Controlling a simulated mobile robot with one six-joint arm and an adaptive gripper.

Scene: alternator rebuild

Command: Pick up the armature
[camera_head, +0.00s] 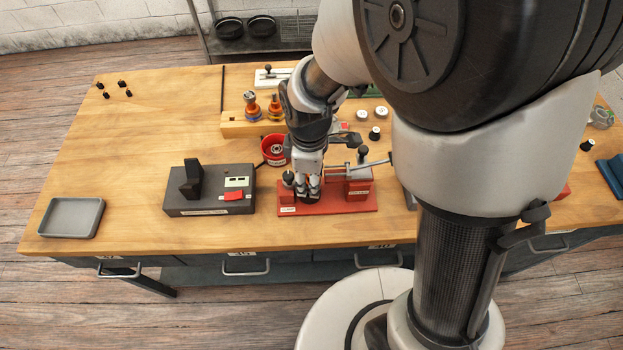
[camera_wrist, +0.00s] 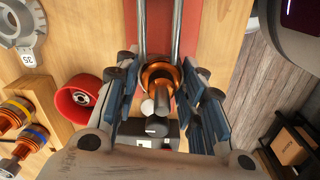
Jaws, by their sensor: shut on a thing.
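The armature (camera_wrist: 157,77), a copper-coloured round part with a grey shaft, sits between my gripper's (camera_wrist: 162,100) blue finger pads in the wrist view. My gripper is shut on it. The armature is at the red fixture (camera_wrist: 190,35) with two steel rails, and its lower part is partly hidden. In the head view my gripper (camera_head: 308,193) reaches down over the left part of the red fixture (camera_head: 340,208) and hides the armature there. I cannot tell whether the armature still touches the fixture.
A black tester (camera_head: 185,203) stands left of the fixture, with a red round part (camera_head: 274,150) behind. Two copper-and-coloured rotors (camera_head: 253,107) stand on a wooden rack (camera_head: 237,125). A grey tray (camera_head: 70,217) lies at the left front. The table's left half is mostly clear.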

